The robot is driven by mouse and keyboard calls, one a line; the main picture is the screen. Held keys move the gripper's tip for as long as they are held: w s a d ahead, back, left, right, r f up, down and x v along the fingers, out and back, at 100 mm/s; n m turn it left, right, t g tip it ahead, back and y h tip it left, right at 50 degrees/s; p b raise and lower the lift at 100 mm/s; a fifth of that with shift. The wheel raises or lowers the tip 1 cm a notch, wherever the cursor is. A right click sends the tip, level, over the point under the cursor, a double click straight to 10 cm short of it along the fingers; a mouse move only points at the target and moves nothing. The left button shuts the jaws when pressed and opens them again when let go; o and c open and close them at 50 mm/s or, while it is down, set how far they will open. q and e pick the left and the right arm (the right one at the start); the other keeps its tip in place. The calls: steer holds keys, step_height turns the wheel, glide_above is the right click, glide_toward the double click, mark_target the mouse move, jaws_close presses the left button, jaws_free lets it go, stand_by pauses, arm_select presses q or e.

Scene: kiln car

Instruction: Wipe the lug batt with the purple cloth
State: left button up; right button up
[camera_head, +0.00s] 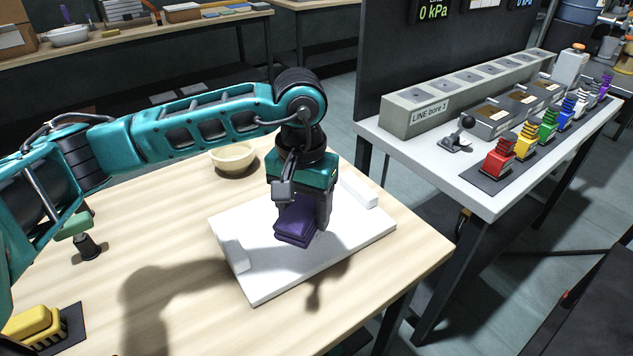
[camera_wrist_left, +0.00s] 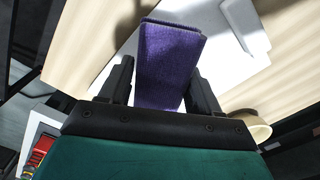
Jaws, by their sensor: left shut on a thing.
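The lug batt (camera_head: 345,252) is a white slab with a raised lug at its left end and another at its back right. It lies on the wooden table in the head view and shows partly in the left wrist view (camera_wrist_left: 205,25). My left gripper (camera_head: 300,215) points down over the middle of the batt. It is shut on the folded purple cloth (camera_head: 294,229). In the left wrist view the cloth (camera_wrist_left: 168,65) sits between the two fingers. I cannot tell whether the cloth touches the batt. My right gripper is not in view.
A cream bowl (camera_head: 233,158) stands behind the batt. A green-handled tool (camera_head: 80,235) and a yellow brush-like thing (camera_head: 35,327) are at the table's left. A white bench (camera_head: 445,178) with colored blocks stands to the right. The table's front is clear.

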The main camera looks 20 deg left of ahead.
arm_select(q)
steer(key=w+a+n+p, duration=0.1)
steer(key=w+a+p, duration=0.3)
steer(key=w+p, duration=0.1)
steer(key=shift+w+f+p, duration=0.3)
steer(key=shift+w+p, duration=0.1)
steer(key=shift+w, duration=0.2)
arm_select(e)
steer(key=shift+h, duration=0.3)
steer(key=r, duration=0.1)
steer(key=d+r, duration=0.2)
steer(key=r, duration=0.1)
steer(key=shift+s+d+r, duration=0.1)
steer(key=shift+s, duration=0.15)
arm_select(q)
steer(key=shift+f+b, duration=0.2)
steer(key=shift+b, duration=0.25)
step_height(320, 180, down, 5)
steer(key=b, duration=0.4)
steer(key=shift+r, duration=0.1)
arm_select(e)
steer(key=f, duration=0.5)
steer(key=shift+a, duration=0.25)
